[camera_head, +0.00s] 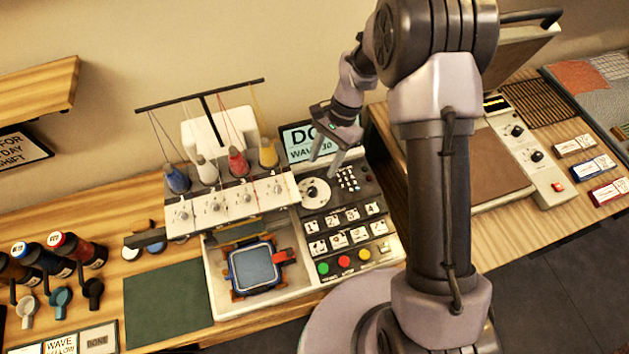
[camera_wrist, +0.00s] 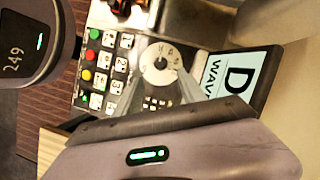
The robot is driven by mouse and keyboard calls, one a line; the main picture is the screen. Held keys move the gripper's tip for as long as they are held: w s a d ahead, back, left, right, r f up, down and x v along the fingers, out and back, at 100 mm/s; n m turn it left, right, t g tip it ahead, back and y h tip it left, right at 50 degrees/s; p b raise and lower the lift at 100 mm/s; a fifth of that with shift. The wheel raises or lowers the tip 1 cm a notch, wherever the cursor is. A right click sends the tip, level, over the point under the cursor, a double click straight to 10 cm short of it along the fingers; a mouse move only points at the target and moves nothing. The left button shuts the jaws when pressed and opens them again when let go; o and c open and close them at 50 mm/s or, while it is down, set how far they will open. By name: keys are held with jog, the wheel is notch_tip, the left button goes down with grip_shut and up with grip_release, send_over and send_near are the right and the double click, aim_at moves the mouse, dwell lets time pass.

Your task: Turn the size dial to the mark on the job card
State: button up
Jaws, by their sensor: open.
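The size dial (camera_head: 315,192) is a round white dial with a dark centre on the embroidery machine's control panel. It also shows in the wrist view (camera_wrist: 160,65). My gripper (camera_head: 324,164) is open and empty, pointing down at the panel close to the dial. In the wrist view its fingers (camera_wrist: 162,85) reach toward the dial, one on either side; contact cannot be told. A pale blue sign (camera_head: 296,141) with "DO" and "WAVE 30" partly readable stands behind the panel, partly hidden by my gripper. It shows as a tilted sign in the wrist view (camera_wrist: 238,85). Whether this is the job card is unclear.
Beside the dial are a keypad (camera_head: 348,179), several white picture buttons (camera_head: 340,240) and green, red and yellow buttons (camera_head: 344,262). Thread spools (camera_head: 237,164) stand left of it. A blue hoop (camera_head: 255,267) lies below. A heat press (camera_head: 480,170) is at right.

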aim_at(313, 189)
jog(key=b+x, duration=0.1)
jog(key=x, duration=0.8)
jog(key=shift+f, duration=0.1)
grip_shut()
